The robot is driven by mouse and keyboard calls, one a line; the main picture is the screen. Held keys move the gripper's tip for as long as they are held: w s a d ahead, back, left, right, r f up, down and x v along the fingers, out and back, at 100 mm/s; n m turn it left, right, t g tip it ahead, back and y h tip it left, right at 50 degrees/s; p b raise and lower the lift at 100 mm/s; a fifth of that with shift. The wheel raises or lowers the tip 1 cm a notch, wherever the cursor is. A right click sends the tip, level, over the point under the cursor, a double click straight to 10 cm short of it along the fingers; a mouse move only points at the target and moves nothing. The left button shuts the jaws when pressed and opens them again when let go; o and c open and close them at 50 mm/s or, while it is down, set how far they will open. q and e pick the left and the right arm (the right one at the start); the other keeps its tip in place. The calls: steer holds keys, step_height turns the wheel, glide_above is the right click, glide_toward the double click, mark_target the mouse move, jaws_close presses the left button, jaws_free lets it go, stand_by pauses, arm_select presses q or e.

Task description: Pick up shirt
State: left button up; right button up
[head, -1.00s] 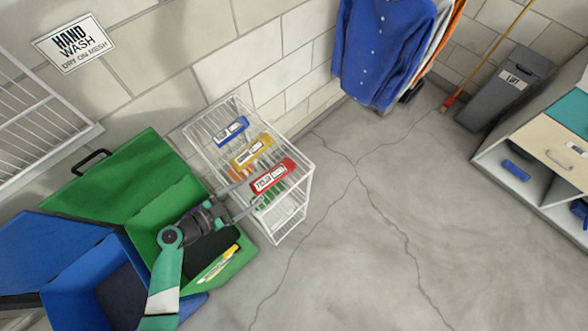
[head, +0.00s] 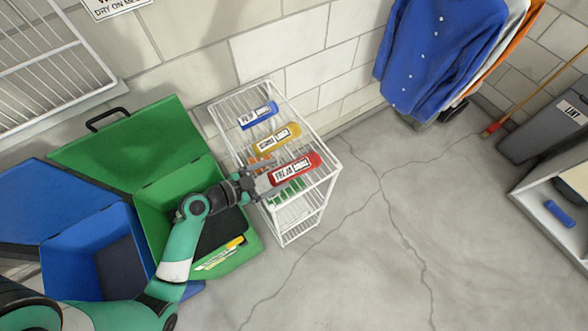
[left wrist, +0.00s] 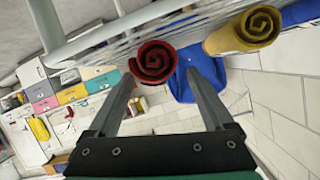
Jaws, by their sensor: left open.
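Rolled shirts with white labels lie on top of a white wire rack (head: 330,180): a red one (head: 296,169) in front, a yellow one (head: 277,139) behind it, and a blue one (head: 258,115) at the back. In the left wrist view the end of the red roll (left wrist: 152,62) shows as a spiral between my spread fingers, with the yellow roll (left wrist: 243,30) to its right. My left gripper (head: 264,176) is open at the left end of the red roll. Whether the fingers touch it I cannot tell. My right gripper is not in view.
An open green bin (head: 159,203) and blue bin (head: 70,243) stand left of the rack, below my left arm. A blue shirt (head: 437,50) hangs with other clothes at the wall. The floor to the right is mostly clear.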

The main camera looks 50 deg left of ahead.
mark_target(289, 168)
arm_select(q)
steer(key=x, duration=0.5)
steer(key=shift+d+r, duration=0.15)
steer(key=shift+d, duration=0.05)
steer(key=c, duration=1.3)
steer(key=shift+r, duration=0.1)
steer(key=shift+r, duration=0.3)
step_height(289, 168, up, 3)
steer(key=shift+r+p, duration=0.1)
steer(key=shift+p, duration=0.6)
steer(key=s+d+r+p, duration=0.1)
steer(key=s+d+r, duration=0.1)
steer(key=s+r, duration=0.1)
steer(key=s+d+r, duration=0.2)
steer(key=s+r, duration=0.1)
steer(key=s, duration=0.2)
steer(key=s+d+r+p, duration=0.1)
steer(key=s+d+r, duration=0.2)
steer(key=s, duration=0.1)
steer(key=shift+s+p, duration=0.1)
steer(key=shift+p, duration=0.2)
